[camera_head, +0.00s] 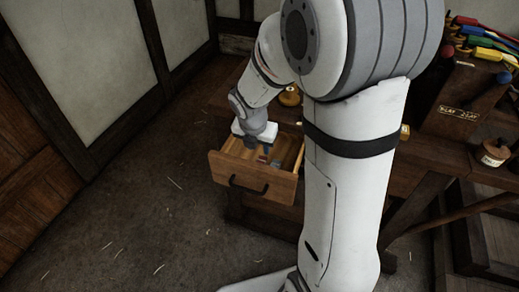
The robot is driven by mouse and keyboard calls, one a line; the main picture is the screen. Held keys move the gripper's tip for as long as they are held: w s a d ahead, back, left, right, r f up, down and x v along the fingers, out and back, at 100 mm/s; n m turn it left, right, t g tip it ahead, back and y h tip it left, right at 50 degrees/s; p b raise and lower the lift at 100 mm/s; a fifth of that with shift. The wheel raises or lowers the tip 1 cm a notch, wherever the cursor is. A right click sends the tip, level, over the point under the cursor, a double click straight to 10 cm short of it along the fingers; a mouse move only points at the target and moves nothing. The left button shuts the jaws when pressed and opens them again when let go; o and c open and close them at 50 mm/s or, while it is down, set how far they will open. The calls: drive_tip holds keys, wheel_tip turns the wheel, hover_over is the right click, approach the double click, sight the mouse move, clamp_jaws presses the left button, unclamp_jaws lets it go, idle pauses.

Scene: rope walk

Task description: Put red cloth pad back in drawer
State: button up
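The wooden drawer (235,176) is pulled out from the bench, with its dark handle on the front panel. My gripper (264,150) points down over the open drawer, its fingers at or just inside the opening. A small red patch (262,158) shows inside the drawer just below the fingers; it may be the red cloth pad, but it is too small to be sure. Whether the fingers touch or hold it cannot be told.
A small bluish item (275,163) lies in the drawer. A brass-coloured object (290,96) stands on the bench behind my arm. A dark rack (460,100) with colourful handles and a labelled pot (494,153) are at the right. The floor (130,230) at left is clear apart from straw bits.

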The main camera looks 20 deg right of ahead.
drive_tip(key=s+r+m, duration=0.2)
drive_tip(key=s+m, duration=0.1)
drive_tip(key=m, duration=0.1)
drive_tip(key=s+r+m, duration=0.3)
drive_tip(key=m, duration=0.2)
drive_tip(key=s+r+m, duration=0.2)
drive_tip(key=r+m, duration=0.1)
drive_tip(key=m, duration=0.2)
drive_tip(key=shift+s+d+y, duration=0.3)
drive_tip(key=shift+s+d, duration=0.05)
drive_tip(key=shift+s, duration=0.05)
drive_tip(key=s+r+m+y, duration=0.1)
drive_tip(key=s+r+m, duration=0.1)
drive_tip(key=s+m, duration=0.6)
drive_tip(key=shift+s+a+r+m+g, duration=0.15)
drive_tip(key=shift+s+a+m+g, duration=0.2)
drive_tip(key=shift+m, duration=3.05)
drive_tip(key=shift+p, duration=0.3)
